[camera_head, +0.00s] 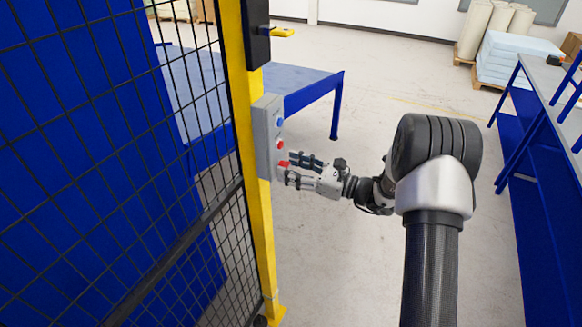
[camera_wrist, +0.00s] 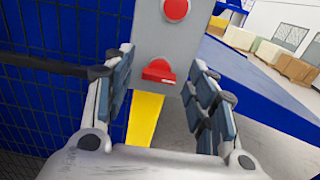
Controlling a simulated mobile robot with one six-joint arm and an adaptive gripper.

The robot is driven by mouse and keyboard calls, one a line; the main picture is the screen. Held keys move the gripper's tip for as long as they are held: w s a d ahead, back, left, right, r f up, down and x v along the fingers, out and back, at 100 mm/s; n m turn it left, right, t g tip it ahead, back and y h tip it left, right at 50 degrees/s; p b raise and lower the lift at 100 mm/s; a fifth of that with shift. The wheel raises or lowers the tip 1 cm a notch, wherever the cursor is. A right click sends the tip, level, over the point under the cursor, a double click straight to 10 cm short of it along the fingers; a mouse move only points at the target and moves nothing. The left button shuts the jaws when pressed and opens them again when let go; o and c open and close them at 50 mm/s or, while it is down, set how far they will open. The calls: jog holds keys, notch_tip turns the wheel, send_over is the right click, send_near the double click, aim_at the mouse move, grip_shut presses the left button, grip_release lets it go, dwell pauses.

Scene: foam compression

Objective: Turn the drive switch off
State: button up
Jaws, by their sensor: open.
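The drive switch is a red rotary knob (camera_wrist: 159,72) low on a grey control box (camera_head: 266,137). The box is fixed to a yellow post (camera_head: 244,110). In the wrist view the knob's handle lies roughly level, between and beyond my open fingers. My gripper (camera_head: 287,172) is open at the lower end of the box, its fingertips close to the knob, which also shows in the head view (camera_head: 284,164). I cannot tell whether a finger touches the knob. A red round button (camera_wrist: 176,9) sits above the knob, and a blue button (camera_head: 280,121) is higher up.
A black mesh fence (camera_head: 120,150) with blue panels stands left of the post. A blue table (camera_head: 300,82) is behind the box. A blue workbench (camera_head: 540,170) stands at the right. The floor between post and workbench is clear apart from my arm.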

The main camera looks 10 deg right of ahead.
jog(key=shift+w+a, duration=0.2)
jog(key=shift+a, duration=0.05)
jog(key=shift+c, duration=0.4)
jog(key=c, duration=1)
